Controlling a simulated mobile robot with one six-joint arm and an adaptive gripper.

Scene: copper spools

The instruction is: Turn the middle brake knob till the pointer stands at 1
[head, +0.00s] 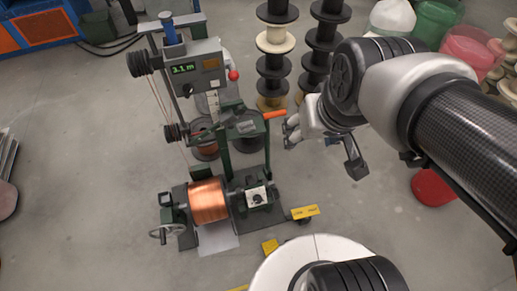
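A black brake knob (257,198) sits on a white dial plate on the green block at the right of the copper spool. The dial marks and the pointer's position are too small to read. I see only this one knob with a dial plate clearly, so I cannot tell which others flank it. My gripper (325,156) hangs above and to the right of the knob, well apart from it. Its fingers are spread and nothing shows between them.
Stacked black spools (272,65) stand behind. Open floor lies left.

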